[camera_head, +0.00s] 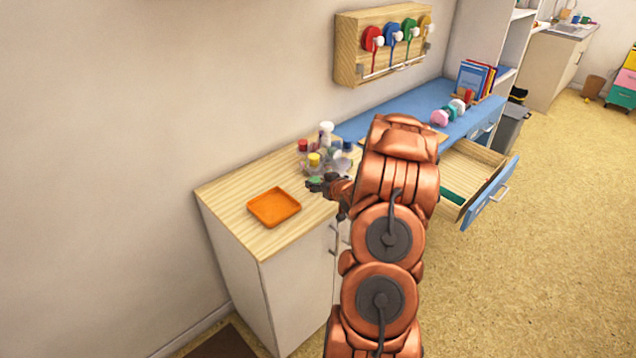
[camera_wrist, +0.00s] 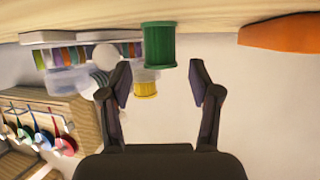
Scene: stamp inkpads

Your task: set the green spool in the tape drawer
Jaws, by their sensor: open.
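A green spool (camera_wrist: 159,46) stands on the wooden counter in the wrist view, which appears upside down. It is ahead of my gripper (camera_wrist: 161,80), roughly centred between the two spread fingers, with a gap below their tips. In the head view only a small green patch of the spool (camera_head: 316,180) shows at my gripper (camera_head: 328,185); whether the fingers reach around it cannot be told. My gripper is open and holds nothing. An open wooden drawer (camera_head: 474,160) with a blue front sticks out of the blue desk at right. A green item (camera_head: 452,196) lies inside it.
An orange tray (camera_head: 273,207) lies on the counter left of my gripper. Several capped bottles (camera_head: 326,134) stand close behind it. The blue desk (camera_head: 400,101) holds pink, white and red items and books.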

